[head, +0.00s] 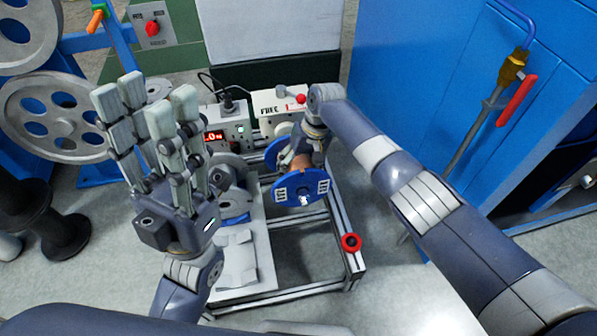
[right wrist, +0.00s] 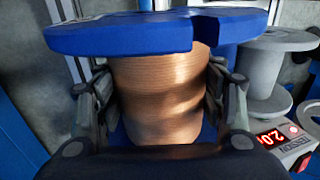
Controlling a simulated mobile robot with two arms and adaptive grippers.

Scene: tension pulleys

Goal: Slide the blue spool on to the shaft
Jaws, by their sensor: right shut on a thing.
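The blue spool (head: 290,190), wound with copper-coloured wire, is above the right side of the metal frame in the head view. My right gripper (head: 303,150) is shut on it. In the right wrist view, the fingers lie on both sides of the copper winding (right wrist: 160,95), below the blue flange (right wrist: 150,32). A small pale tip shows at the spool's centre in the head view; I cannot tell whether it is the shaft end or part of the spool. The shaft is otherwise hidden. My left gripper (head: 148,100) is open and empty, raised at the left.
An aluminium frame (head: 318,282) with a red knob (head: 350,242) stands on the floor. A control box with a red display (head: 214,136) and a box marked FREE (head: 270,110) are behind. A blue cabinet (head: 420,70) stands right; a wheeled blue machine (head: 60,115) stands left.

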